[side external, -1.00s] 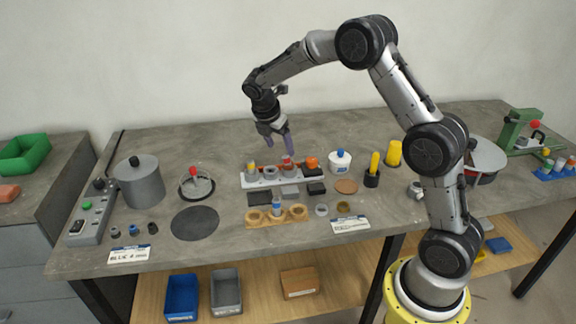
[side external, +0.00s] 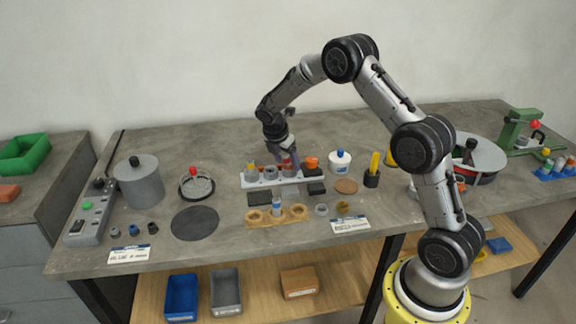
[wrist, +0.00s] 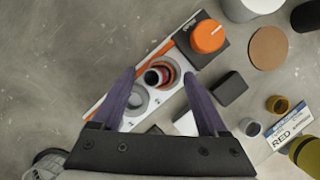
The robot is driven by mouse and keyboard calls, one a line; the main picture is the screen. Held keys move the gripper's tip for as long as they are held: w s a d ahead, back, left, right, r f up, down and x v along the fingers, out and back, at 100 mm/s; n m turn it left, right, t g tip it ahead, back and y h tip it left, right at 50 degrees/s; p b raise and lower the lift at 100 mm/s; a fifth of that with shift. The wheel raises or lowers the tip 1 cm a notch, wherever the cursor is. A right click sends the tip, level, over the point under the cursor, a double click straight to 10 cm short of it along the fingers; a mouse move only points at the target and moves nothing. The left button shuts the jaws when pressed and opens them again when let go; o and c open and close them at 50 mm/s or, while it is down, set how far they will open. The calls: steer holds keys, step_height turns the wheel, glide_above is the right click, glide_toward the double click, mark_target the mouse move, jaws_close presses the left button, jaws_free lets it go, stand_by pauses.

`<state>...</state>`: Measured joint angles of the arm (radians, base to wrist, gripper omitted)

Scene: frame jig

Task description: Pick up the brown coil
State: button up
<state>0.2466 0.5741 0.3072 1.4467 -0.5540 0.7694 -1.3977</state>
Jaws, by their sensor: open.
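A small brown ring-shaped piece (side external: 344,206), which looks like the brown coil, lies on the table behind a white label card. In the wrist view this brown ring (wrist: 277,104) is at the right, outside the fingers. My gripper (side external: 289,168) is open with purple fingers, low over the right part of a white jig (side external: 272,184). In the wrist view my gripper (wrist: 159,76) has its fingertips on either side of a red-orange ring (wrist: 168,69) with a dark centre, seated in the jig. I cannot tell whether the fingers touch it.
A grey ring (wrist: 250,127) sits next to the brown one. Dark blocks (side external: 316,188) and an orange knob (wrist: 208,36) stand close to the jig. A tan holder (side external: 295,215) with rings is in front. A brown disc (side external: 346,186) lies to the right. Table behind the jig is clear.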

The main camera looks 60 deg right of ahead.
jaws_close()
stand_by(0.3)
step_height(320, 180, up, 12)
steer(key=shift+f, duration=0.2)
stand_by(0.5)
glide_above(289, 168)
steer(key=shift+w+d+f, duration=0.1)
steer(key=shift+f, duration=1.6)
steer(key=shift+w+d+f, duration=0.1)
steer(key=shift+f, duration=1.6)
